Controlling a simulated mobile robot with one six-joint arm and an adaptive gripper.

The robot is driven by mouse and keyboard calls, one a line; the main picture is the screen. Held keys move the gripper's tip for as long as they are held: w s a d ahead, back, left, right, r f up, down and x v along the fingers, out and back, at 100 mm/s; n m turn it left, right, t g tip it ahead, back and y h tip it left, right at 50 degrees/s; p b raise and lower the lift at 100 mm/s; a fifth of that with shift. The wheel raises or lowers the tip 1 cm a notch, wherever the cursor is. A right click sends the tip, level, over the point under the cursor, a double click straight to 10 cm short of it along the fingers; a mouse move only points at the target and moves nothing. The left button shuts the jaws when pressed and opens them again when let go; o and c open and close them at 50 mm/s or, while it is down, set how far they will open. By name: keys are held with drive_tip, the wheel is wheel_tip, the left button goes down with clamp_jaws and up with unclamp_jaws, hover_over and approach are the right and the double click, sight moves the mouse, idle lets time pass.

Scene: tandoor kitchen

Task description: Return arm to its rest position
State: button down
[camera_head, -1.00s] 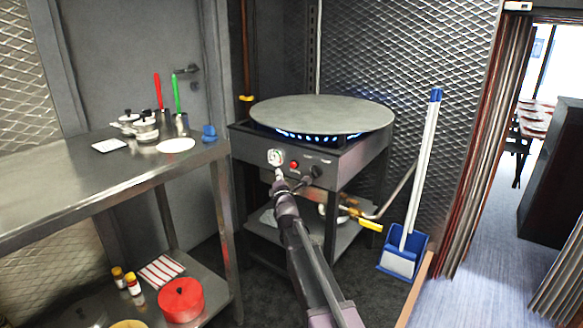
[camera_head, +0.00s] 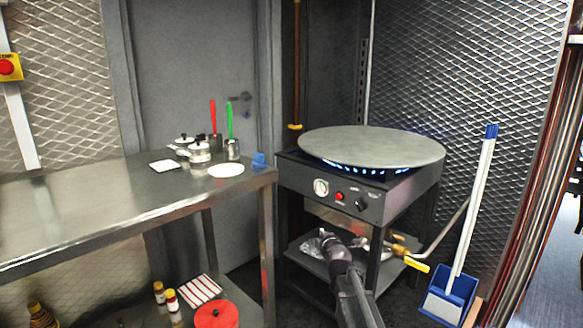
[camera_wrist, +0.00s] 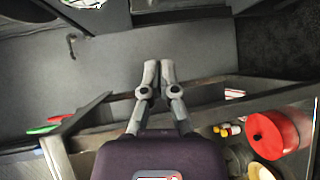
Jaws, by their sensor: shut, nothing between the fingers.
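My gripper (camera_wrist: 159,78) shows in the wrist view with its two grey fingers together and nothing between them. It hangs over a grey surface, apart from the shelf items at the lower right. In the head view my arm rises from the bottom edge, in front of the lower part of the griddle stove (camera_head: 335,195). The fingers cannot be made out there. The stove has a round grey plate (camera_head: 372,147) on top, with blue flames under it. Its front panel carries a gauge, a red button and a dark knob (camera_head: 362,205).
A steel table (camera_head: 90,212) stands at the left with pots and a white plate (camera_head: 226,170). Its lower shelf holds a red pot (camera_head: 216,315), which also shows in the wrist view (camera_wrist: 272,135). A blue dustpan (camera_head: 447,303) and a yellow-handled valve (camera_head: 416,264) are at the right.

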drive_tip(key=s+d+f+m+g+h, duration=0.1)
drive_tip(key=s+d+f+m+g, duration=0.1)
drive_tip(key=s+f+m+g, duration=0.65)
drive_tip(key=s+d+f+m+g, duration=0.15)
drive_tip(key=s+m, duration=0.35)
drive_tip(key=s, duration=0.9)
drive_tip(key=s+d+f+m+g+h, duration=0.15)
drive_tip(key=s+f+m+g, duration=0.35)
drive_tip(key=s, duration=0.7)
wheel_tip(320, 180, up, 39)
drive_tip(key=m+p, duration=0.1)
drive_tip(key=p, duration=3.7)
drive_tip(key=shift+d+p, duration=0.35)
drive_tip(key=shift+d, duration=0.1)
drive_tip(key=shift+w+y, duration=0.1)
drive_tip(key=shift+y, duration=0.15)
